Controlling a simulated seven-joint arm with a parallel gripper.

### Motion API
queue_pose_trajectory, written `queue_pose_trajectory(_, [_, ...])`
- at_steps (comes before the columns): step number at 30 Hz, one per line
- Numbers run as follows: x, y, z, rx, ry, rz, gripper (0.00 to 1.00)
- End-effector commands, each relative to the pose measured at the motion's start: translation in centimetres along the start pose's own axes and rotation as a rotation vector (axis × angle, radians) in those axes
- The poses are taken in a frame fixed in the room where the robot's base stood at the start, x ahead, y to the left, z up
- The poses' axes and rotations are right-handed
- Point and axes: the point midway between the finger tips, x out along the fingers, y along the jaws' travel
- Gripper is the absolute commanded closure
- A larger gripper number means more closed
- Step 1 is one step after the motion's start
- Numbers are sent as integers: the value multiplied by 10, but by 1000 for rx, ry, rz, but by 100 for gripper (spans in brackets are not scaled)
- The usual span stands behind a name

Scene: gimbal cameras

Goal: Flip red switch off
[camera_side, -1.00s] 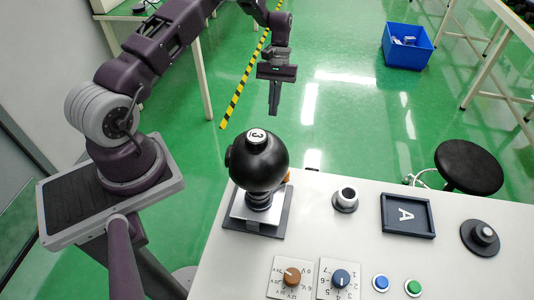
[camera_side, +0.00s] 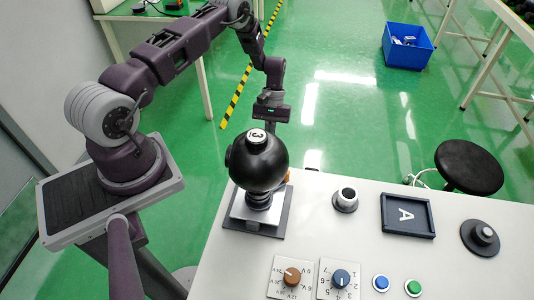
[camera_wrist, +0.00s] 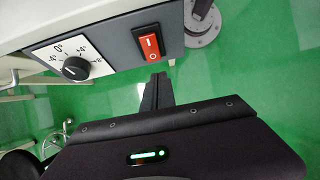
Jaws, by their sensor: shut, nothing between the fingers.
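The red switch (camera_wrist: 150,42) is a rocker with white I and O marks in a black frame, on a dark grey panel (camera_wrist: 119,50) in the wrist view. I cannot tell for sure which side is pressed in. My gripper (camera_wrist: 157,78) is shut and empty, with its fingertips just below the switch in that picture and apparently apart from it. In the side view my gripper (camera_side: 270,127) is behind the black ball (camera_side: 258,160), which partly hides its fingers. The switch is not visible in the side view.
A black dial (camera_wrist: 76,68) on a white scale sits left of the switch. The white table (camera_side: 225,275) bears the ball on its stand, knobs, blue (camera_side: 381,282) and green (camera_side: 413,287) buttons, and a dark tray (camera_side: 407,234). A black stool (camera_side: 468,167) stands beyond it.

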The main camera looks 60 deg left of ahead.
Motion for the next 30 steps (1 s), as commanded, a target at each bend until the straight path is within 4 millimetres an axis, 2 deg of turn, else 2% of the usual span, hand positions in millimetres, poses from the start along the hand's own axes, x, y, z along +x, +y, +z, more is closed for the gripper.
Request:
queue_pose_trajectory(3, [17, 0, 9, 1, -2, -1, 100])
queue_pose_trajectory(8, [29, 0, 15, 1, -2, 0, 100])
queue_pose_trajectory(19, [32, 0, 16, 1, 0, 0, 100])
queue_pose_trajectory(22, [40, 0, 16, 0, -2, -1, 100])
queue_pose_trajectory(30, [37, 0, 16, 1, 0, 0, 100])
